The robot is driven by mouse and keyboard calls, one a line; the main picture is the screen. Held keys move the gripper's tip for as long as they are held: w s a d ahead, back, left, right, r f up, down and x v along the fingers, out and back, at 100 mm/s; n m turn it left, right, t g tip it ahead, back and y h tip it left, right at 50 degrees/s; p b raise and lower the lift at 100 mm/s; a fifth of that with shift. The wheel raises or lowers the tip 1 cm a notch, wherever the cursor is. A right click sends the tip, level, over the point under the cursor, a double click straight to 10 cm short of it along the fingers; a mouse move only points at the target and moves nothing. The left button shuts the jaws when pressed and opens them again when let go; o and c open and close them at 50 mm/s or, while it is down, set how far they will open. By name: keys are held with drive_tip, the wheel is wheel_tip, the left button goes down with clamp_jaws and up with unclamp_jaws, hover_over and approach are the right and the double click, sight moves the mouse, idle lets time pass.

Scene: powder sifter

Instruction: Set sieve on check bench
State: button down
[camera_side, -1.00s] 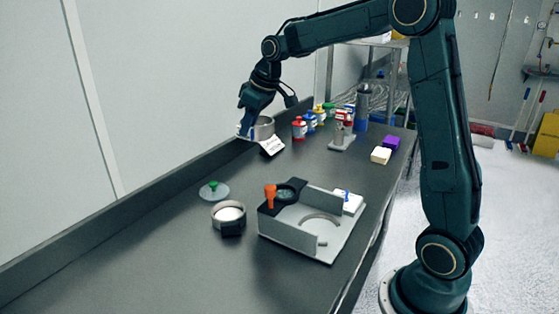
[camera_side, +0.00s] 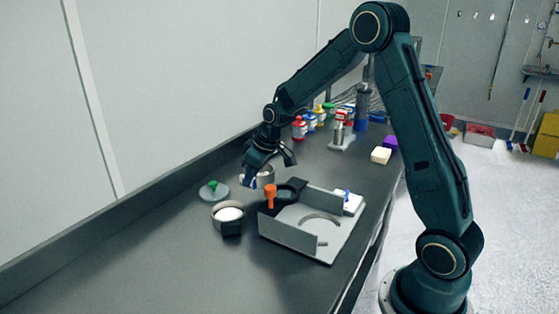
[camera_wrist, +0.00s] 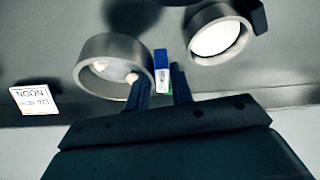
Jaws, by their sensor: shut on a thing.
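The sieve, a grey metal ring (camera_side: 264,174), hangs at my gripper (camera_side: 258,182) above the dark bench (camera_side: 180,262). In the wrist view the sieve (camera_wrist: 92,50) is at left centre, with pale patches inside. My gripper (camera_wrist: 165,88) is shut at its blue-and-white tab (camera_wrist: 161,62); part of the ring is hidden by a finger. A grey tray (camera_side: 290,236) with upright walls and a curved rim piece stands to the right. A round pan of white powder (camera_side: 229,214) with a black block sits just in front and left of it.
A clear disc with a green knob (camera_side: 213,185) lies left of the sieve. An orange knob (camera_side: 270,194) stands up at the tray's corner. Bottles (camera_side: 299,128) and a metal stand (camera_side: 342,138) are behind. The front left of the bench is clear.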

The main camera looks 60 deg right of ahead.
sight(252, 188)
drive_tip(key=shift+f, duration=2.15)
drive_tip(key=c, duration=1.2)
unclamp_jaws()
drive_tip(key=shift+f, duration=0.1)
drive_tip(key=shift+c, duration=0.2)
drive_tip(key=v, duration=1.2)
